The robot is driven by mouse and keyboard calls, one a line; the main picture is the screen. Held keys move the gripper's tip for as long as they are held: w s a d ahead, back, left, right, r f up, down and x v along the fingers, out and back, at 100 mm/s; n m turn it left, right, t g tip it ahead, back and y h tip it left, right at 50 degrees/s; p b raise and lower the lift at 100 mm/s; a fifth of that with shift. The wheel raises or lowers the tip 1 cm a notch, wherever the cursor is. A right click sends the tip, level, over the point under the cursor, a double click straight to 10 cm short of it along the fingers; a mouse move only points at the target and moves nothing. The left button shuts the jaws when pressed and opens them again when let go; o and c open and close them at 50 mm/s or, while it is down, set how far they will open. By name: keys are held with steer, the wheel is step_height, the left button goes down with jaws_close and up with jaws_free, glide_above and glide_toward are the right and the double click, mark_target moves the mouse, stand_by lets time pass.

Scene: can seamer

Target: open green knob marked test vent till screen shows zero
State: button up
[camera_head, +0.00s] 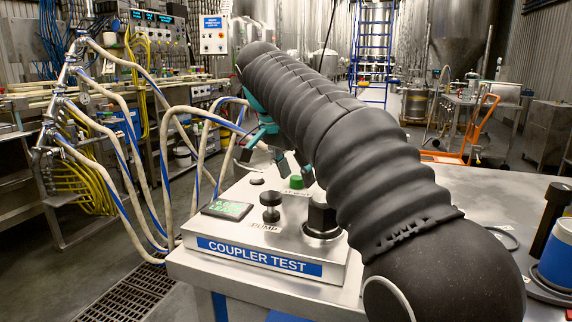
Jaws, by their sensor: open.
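The green knob (296,182) sits on top of the metal box labelled "COUPLER TEST" (200,234), towards its back. The marking near it is partly hidden and too small to read surely. The small green-lit screen (227,209) is at the box's front left; its digits are too small to read. My gripper (275,166), with teal and dark parts, is open and empty. It appears above the back of the box, close to the green knob in the picture; I cannot tell the exact gap. My sleeved black arm hides the box's back right.
A black knob (271,205) marked "PUMP" and a larger black fitting (321,215) stand on the same box. White hoses (122,160) hang at the left. A blue and black object (556,252) stands at the bench's right edge. Bare bench top (490,200) lies right of my arm.

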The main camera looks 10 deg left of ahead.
mark_target(285, 191)
steer(key=v, duration=0.7)
steer(key=shift+r, duration=0.15)
stand_by(0.3)
